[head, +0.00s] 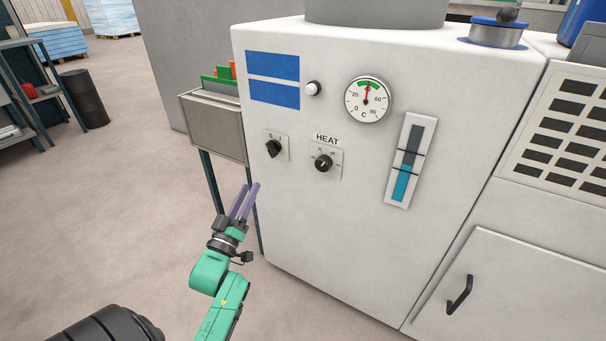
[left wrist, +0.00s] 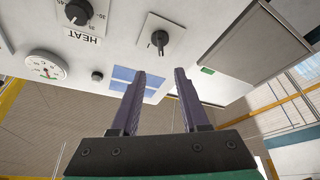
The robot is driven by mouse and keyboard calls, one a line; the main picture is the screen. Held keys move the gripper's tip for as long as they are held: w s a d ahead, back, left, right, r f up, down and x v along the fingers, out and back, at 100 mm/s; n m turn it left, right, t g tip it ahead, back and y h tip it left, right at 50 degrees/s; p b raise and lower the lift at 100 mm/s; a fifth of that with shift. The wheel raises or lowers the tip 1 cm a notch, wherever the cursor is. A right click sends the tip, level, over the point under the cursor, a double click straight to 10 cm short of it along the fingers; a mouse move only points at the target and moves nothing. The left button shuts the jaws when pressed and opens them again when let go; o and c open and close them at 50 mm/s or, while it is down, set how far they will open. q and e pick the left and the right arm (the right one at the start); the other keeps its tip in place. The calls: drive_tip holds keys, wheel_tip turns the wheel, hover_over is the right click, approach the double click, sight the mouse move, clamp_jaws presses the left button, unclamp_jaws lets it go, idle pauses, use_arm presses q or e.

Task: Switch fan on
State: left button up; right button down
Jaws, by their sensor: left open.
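The white machine cabinet (head: 345,235) carries a black rotary switch (head: 274,148) on a small plate at the left of its front. A second black knob (head: 323,163) sits to its right under the label HEAT. No label reading fan is legible. My left gripper (head: 247,188) is open and empty, below and left of the rotary switch, apart from it. In the left wrist view the purple fingers (left wrist: 160,75) stand apart, with the rotary switch (left wrist: 160,39) beyond their tips and the HEAT knob (left wrist: 77,12) at upper left. My right gripper is not in view.
A round gauge (head: 368,99), a white button (head: 313,88) and a blue level indicator (head: 411,160) are on the same front. A grey box (head: 213,125) with folders stands left of the cabinet. The floor (head: 130,200) at left is clear.

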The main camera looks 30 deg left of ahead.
sight(268, 151)
use_arm(q)
drive_tip(key=b+x, duration=0.1)
drive_tip(key=x, duration=1.2)
drive_tip(key=shift+w+a, duration=0.1)
drive_tip(key=shift+w, duration=0.25)
clamp_jaws()
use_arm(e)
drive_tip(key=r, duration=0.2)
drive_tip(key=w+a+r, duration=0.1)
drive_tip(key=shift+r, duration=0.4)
